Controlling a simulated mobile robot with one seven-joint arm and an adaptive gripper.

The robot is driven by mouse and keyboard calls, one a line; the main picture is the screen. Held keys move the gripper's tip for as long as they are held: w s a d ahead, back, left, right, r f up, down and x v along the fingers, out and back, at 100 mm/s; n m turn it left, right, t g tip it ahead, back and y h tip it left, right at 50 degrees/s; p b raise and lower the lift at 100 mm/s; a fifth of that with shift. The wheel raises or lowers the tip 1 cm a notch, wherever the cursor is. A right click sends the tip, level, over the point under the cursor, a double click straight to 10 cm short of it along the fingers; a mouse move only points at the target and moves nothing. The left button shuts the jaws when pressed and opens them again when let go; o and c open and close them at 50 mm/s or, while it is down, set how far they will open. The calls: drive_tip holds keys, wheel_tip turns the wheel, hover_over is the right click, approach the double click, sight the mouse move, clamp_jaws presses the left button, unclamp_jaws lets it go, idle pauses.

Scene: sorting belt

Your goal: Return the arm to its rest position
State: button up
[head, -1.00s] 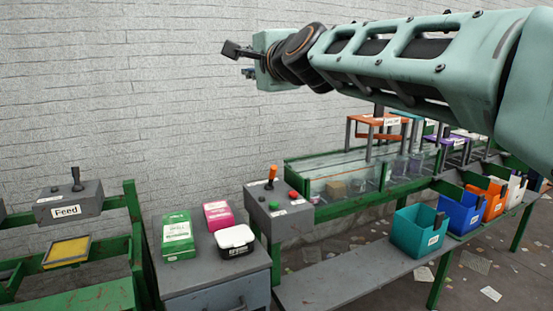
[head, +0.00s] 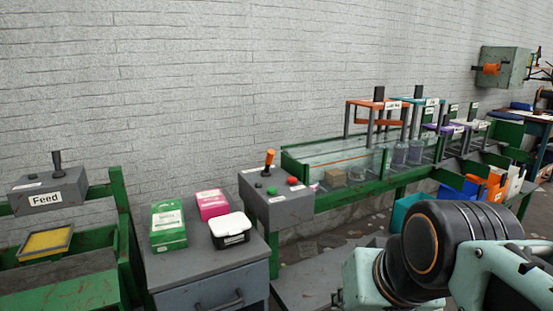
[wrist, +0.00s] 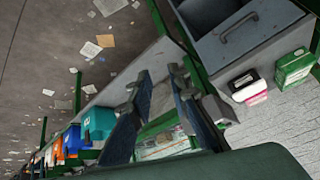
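My arm (head: 432,250) is folded low at the bottom right of the head view, in front of the belt's legs and side shelf. The gripper end is mostly cut off or hidden behind the arm there. In the wrist view my gripper (wrist: 160,82) shows two dark fingers apart, with nothing between them. The sorting belt and grey shelf lie beyond the fingers.
A grey cabinet (head: 208,286) holds a green box (head: 168,228), a pink box (head: 212,204) and a black-and-white box (head: 230,230). A control box (head: 276,208) with an orange lever stands beside the belt (head: 330,160). A teal bin (wrist: 99,124) and other bins show in the wrist view.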

wheel_tip(320, 180, down, 3)
drive_tip(key=s+d+h, duration=0.1)
drive_tip(key=s+d, duration=0.1)
drive_tip(key=s, duration=0.1)
wheel_tip(320, 180, up, 30)
drive_tip(key=g+p, duration=0.1)
drive_tip(key=p, duration=2.9)
drive_tip(key=shift+w+r+n, duration=0.15)
drive_tip(key=shift+n, duration=0.15)
drive_tip(key=shift+a, duration=0.15)
